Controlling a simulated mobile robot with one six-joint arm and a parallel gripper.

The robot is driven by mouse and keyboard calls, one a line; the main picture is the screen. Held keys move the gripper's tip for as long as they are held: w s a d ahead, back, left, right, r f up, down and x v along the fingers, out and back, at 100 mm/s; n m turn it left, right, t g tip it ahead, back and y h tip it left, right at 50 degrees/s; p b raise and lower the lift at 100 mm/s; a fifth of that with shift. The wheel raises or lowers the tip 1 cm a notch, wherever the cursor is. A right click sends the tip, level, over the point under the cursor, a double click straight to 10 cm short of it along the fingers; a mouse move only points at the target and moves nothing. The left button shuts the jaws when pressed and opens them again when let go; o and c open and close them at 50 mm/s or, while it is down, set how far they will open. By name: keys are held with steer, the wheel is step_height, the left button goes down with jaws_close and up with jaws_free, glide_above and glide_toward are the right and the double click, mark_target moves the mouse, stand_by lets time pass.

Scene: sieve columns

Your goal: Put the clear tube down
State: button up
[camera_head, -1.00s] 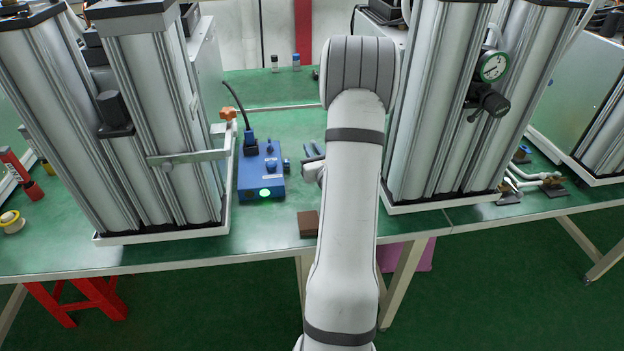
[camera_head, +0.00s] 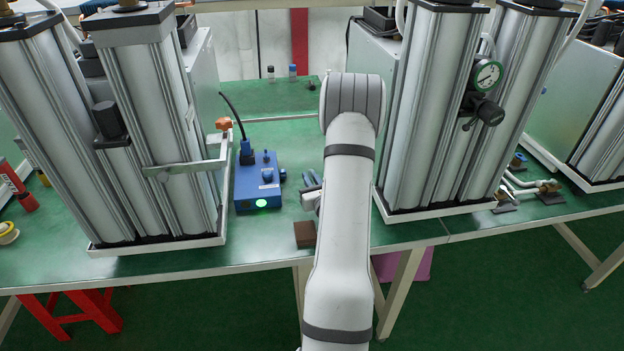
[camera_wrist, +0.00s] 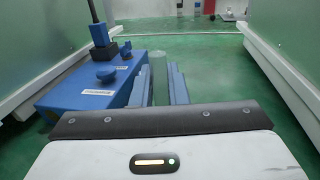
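In the wrist view, a clear, greenish see-through tube (camera_wrist: 158,77) stands upright between the two blue-grey fingers of my gripper (camera_wrist: 159,88). The fingers lie close against both sides of it, with no clear gap, so the gripper looks shut on it. The tube's lower end is hidden behind the dark edge of my gripper body. In the head view, my gripper (camera_head: 311,186) is low over the green bench, just right of the blue device; my arm hides part of it, and I cannot make out the tube there.
The blue device (camera_head: 259,184) with a cable and green light is close on the left. A brown block (camera_head: 305,234) sits near the bench's front edge. Tall metal columns flank both sides (camera_head: 160,130) (camera_head: 425,110). Small capped vials (camera_head: 292,72) stand at the back.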

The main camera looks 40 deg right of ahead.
steer(key=o, duration=0.4)
steer(key=shift+o, duration=0.2)
